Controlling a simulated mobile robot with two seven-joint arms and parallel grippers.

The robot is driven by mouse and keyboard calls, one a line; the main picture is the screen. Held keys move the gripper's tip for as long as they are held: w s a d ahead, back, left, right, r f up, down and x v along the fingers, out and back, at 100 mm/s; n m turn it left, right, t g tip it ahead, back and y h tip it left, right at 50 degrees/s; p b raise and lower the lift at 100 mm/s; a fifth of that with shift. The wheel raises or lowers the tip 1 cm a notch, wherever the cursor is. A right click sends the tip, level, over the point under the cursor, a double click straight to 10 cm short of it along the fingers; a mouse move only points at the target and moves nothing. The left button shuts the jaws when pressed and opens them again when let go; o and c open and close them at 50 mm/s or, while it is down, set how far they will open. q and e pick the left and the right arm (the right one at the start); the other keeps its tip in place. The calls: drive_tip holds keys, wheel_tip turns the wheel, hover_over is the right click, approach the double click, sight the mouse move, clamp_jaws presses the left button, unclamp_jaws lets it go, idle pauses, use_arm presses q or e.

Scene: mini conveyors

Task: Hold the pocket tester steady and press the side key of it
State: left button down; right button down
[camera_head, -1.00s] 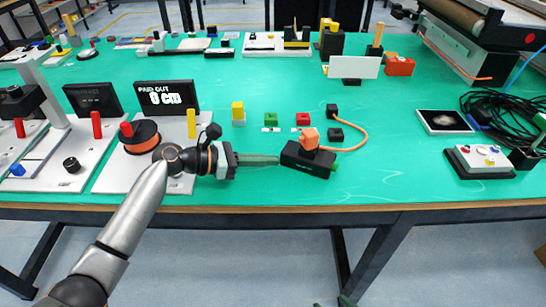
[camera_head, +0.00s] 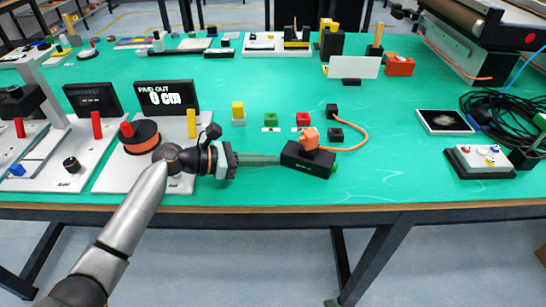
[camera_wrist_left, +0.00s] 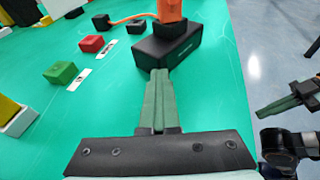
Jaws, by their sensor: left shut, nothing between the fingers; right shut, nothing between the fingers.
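The pocket tester (camera_head: 302,162) is a black box lying near the table's front edge, with an orange plug (camera_head: 309,138) on top. Its green side key (camera_head: 334,167) shows at the right end in the head view. My left gripper (camera_head: 278,160) is shut and empty, its green fingers pointing at the tester's left end. In the left wrist view the fingertips (camera_wrist_left: 159,72) meet the black box (camera_wrist_left: 168,46); whether they touch it I cannot tell. My right gripper (camera_wrist_left: 264,110) shows at the right of the left wrist view, beyond the table edge, shut and empty.
An orange cable runs from the plug to a black socket block (camera_head: 332,110). Green (camera_head: 271,119) and red (camera_head: 303,119) blocks stand behind the tester. A spool station (camera_head: 118,176) lies at left under my left arm.

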sight(352, 183)
drive_tip(key=shift+d, duration=0.1)
idle(0.8)
drive_tip(key=w+r+m+t+y, duration=0.1)
drive_tip(key=w+r+m, duration=0.1)
drive_tip(key=r, duration=0.4)
drive_tip(key=w+a+r+m+t+y, duration=0.1)
drive_tip(key=w+r+m+t+y, duration=0.1)
drive_tip(key=w+r, duration=0.3)
drive_tip(key=w+a+r+m+t+y, duration=0.1)
drive_tip(key=w+r, duration=0.3)
drive_tip(key=r, duration=0.4)
drive_tip(key=shift+r+m+t, duration=0.35)
drive_tip(key=shift+m+t, duration=0.05)
drive_tip(key=shift+m, duration=0.1)
drive_tip(key=w+d+r+m, duration=0.1)
drive_tip(key=m, duration=0.1)
drive_tip(key=w+d+r+m+h, duration=0.1)
drive_tip(key=d+r+m, duration=0.1)
drive_tip(key=shift+w+d+r+t, duration=0.2)
drive_tip(key=shift+w+t, duration=0.2)
drive_tip(key=shift+h, duration=0.3)
drive_tip(key=w+d, duration=0.1)
drive_tip(key=d, duration=0.2)
drive_tip(key=w+d+f, duration=0.1)
drive_tip(key=d, duration=0.3)
drive_tip(key=w+d, duration=0.1)
drive_tip(key=d, duration=0.2)
drive_tip(key=shift+w+d+f, duration=0.15)
drive_tip(key=shift+d+f, duration=0.15)
drive_tip(key=shift+d, duration=0.05)
